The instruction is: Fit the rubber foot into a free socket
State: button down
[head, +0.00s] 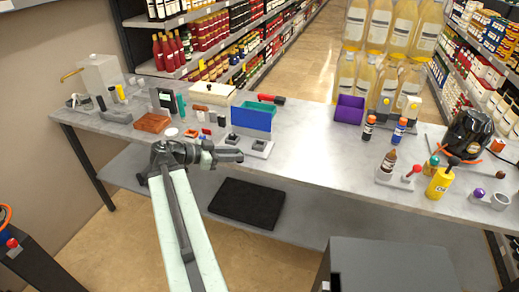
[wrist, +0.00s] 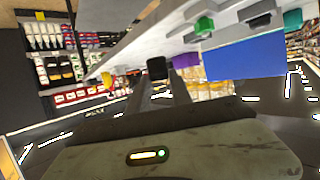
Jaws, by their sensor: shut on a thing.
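My gripper (head: 236,156) is at the front edge of the bench, left of centre in the head view. In the wrist view, its two dark fingers (wrist: 160,88) are shut on a small black block, which looks like the rubber foot (wrist: 157,68). The foot is apart from the bench parts. A light grey plate with dark pieces, perhaps the socket holder (head: 262,154), lies just beyond my gripper. I cannot tell which of its sockets are free. The foot is not clear in the head view.
A blue panel (head: 251,119) stands behind the plate, and a purple bin (head: 349,109) is further right. A brown block (head: 152,123) and several small parts crowd the left. The bench (head: 315,150) is clear right of the plate. A black mat (head: 246,203) lies below.

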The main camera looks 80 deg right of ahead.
jog(key=b, duration=0.1)
send_over(255, 149)
jog(key=shift+w+d+f, duration=0.3)
jog(key=shift+d+f, duration=0.05)
jog(key=shift+f, duration=0.35)
notch_tip(255, 149, down, 4)
jog(key=b, duration=0.4)
jog(key=shift+d, duration=0.15)
jog(key=shift+s+r, duration=0.1)
jog(key=shift+r, duration=0.1)
jog(key=shift+f, duration=0.15)
jog(key=c, duration=1.1)
grip_release()
jog(key=shift+c, duration=0.2)
jog(key=shift+r, duration=0.3)
jog(key=p+v, duration=0.4)
jog(key=v, duration=0.6)
jog(key=shift+w+r, duration=0.15)
jog(key=shift+w, duration=0.1)
jog(key=shift+w+a+r, duration=0.1)
jog(key=shift+w+a, duration=0.4)
jog(key=shift+a, duration=0.05)
